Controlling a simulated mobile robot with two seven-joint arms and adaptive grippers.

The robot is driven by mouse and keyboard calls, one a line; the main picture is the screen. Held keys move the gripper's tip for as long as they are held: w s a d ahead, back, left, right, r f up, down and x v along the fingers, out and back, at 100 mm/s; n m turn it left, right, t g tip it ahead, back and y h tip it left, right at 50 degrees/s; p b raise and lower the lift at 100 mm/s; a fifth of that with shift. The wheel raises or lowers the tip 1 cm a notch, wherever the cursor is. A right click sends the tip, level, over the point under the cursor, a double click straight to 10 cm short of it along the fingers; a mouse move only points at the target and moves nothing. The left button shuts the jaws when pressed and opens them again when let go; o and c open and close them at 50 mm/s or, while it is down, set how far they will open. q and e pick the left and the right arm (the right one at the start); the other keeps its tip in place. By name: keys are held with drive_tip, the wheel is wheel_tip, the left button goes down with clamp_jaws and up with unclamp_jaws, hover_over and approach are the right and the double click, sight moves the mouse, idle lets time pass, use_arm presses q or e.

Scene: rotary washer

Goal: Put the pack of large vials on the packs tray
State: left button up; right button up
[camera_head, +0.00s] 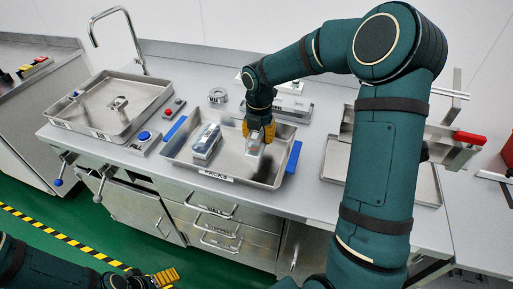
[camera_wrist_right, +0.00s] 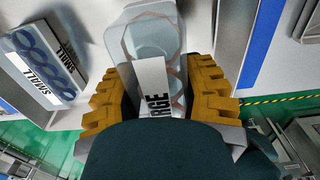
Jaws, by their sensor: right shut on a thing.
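The packs tray (camera_head: 232,165) is a shallow metal tray on the counter with a "PACKS" label on its front and blue handles at its sides. My right gripper (camera_head: 259,130) points down over the tray's right half. It is shut on the pack of large vials (camera_head: 254,146), a clear pack whose white label, partly hidden, reads "RGE" in the right wrist view (camera_wrist_right: 152,85). I cannot tell whether the pack touches the tray floor. The pack of small vials (camera_head: 206,142) lies in the tray's left half; it also shows in the wrist view (camera_wrist_right: 40,62). My left gripper (camera_head: 163,278) is low at the left, its opening unclear.
A sink (camera_head: 100,112) with a tap is at the left. Another metal tray (camera_head: 336,163) is at the right, partly behind my right arm. A device with a red handle (camera_head: 470,138) is further right.

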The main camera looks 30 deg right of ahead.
drive_tip(key=shift+f+b, duration=0.5)
drive_tip(key=shift+f, duration=1.85)
drive_tip(key=shift+f, duration=0.3)
drive_tip(key=o, duration=1.1)
drive_tip(key=shift+o, duration=0.2)
wheel_tip(320, 180, up, 13)
drive_tip(key=p, duration=0.2)
drive_tip(key=shift+f+p, duration=0.15)
drive_tip(key=shift+p, duration=0.2)
drive_tip(key=shift+s+f, duration=0.1)
